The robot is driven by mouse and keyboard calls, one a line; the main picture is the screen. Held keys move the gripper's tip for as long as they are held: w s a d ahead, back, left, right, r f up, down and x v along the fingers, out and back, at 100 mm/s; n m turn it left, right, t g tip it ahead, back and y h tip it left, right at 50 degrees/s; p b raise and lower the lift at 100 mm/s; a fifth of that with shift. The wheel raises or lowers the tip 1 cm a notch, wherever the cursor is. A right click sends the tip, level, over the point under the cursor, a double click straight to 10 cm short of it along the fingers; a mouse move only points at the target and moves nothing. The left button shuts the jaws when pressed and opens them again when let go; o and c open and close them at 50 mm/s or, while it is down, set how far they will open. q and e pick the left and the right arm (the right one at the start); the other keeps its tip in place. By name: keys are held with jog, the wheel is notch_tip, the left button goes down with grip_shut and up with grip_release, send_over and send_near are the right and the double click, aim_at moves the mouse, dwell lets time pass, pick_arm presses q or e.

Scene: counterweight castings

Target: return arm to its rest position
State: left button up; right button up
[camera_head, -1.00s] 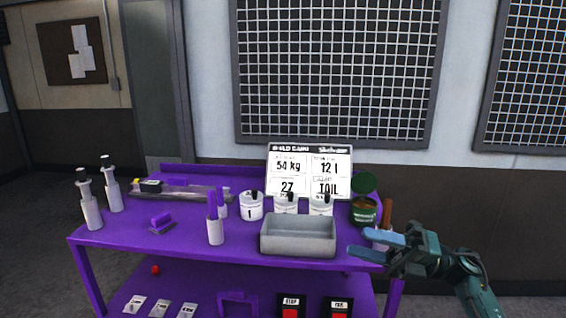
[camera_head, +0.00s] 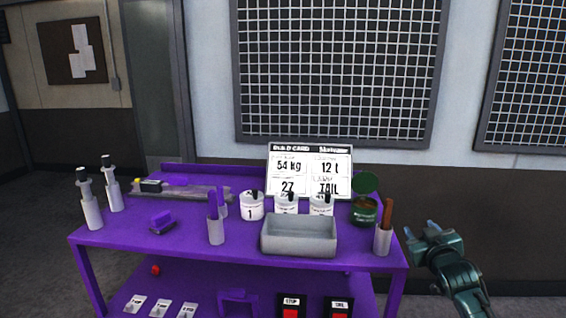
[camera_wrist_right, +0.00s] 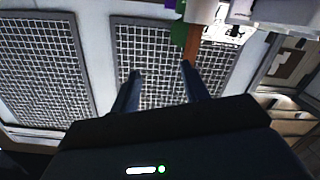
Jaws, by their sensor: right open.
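My right gripper (camera_head: 421,229) is just off the right end of the purple table (camera_head: 180,247), beside a white holder (camera_head: 382,241) with a brown handle (camera_head: 388,212). In the right wrist view its two fingers (camera_wrist_right: 160,82) stand apart with nothing between them. The brown handle (camera_wrist_right: 191,52) shows beyond the fingers there. My left gripper is not in view.
On the table are a grey bin (camera_head: 299,246), a green jar (camera_head: 364,211), several white pots, a card sign (camera_head: 310,171) and white bottles (camera_head: 91,207). A lower shelf (camera_head: 215,299) holds cards and boxes. Floor right of the table looks clear.

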jog(key=s+a+f+g+y, duration=0.2)
jog(key=s+a+f, duration=0.5)
jog(key=f, duration=0.4)
jog(key=s+a+f+g+y, duration=0.1)
jog(key=s+a+f, duration=0.3)
jog(key=s, duration=0.6)
jog(key=s+a+f+g+y, duration=0.1)
jog(key=s+a+f, duration=0.3)
jog(key=s, duration=0.7)
jog(key=s+a+f+g, duration=0.2)
jog(key=s+a+f, duration=0.2)
jog(key=s, duration=0.6)
jog(key=shift+s+a+f+y, duration=0.2)
jog(key=shift+a+f+y, duration=0.2)
jog(key=shift+a, duration=0.15)
jog(key=shift+c, duration=0.5)
